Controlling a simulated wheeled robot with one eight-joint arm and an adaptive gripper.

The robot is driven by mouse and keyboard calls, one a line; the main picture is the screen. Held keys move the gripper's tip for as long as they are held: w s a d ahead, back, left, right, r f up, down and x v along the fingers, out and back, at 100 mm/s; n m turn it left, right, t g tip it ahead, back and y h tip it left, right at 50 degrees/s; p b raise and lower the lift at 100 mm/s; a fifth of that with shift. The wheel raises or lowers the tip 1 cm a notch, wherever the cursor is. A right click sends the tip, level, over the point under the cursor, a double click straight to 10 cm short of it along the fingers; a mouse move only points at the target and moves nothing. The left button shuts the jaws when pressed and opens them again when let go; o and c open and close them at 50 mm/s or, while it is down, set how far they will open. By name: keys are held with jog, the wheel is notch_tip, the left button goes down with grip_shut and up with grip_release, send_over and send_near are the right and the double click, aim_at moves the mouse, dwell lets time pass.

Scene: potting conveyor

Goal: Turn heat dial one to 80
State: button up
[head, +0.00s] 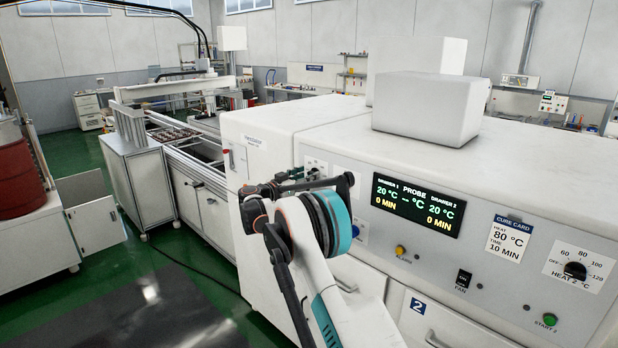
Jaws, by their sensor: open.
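My gripper (318,186) is open in the head view, in front of the left part of the white oven's front panel. Heat dial one is not visible; my gripper and arm cover much of that part of the panel. A pale plate edge (315,164) shows just above the gripper. I cannot tell whether the gripper touches anything. The display (417,205) reads 20 °C and 0 MIN for both drawers. The cure card (508,240) reads heat 80 °C, time 10 min. The black heat 2 dial (575,270) sits at the far right of the panel.
A yellow knob or button (400,251), a black fan switch (463,280) and a green start 2 button (550,320) are on the panel. Drawer 2 (450,322) is below. A white box (430,107) stands on top. A conveyor (185,140) runs behind left; green floor (150,270) lies left.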

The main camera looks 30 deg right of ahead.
jog(key=shift+x, duration=0.85)
jog(key=c, duration=1.1)
jog(key=shift+o, duration=0.2)
jog(key=shift+n, duration=0.4)
jog(key=shift+n+b, duration=2.1)
jog(key=shift+n, duration=6.3)
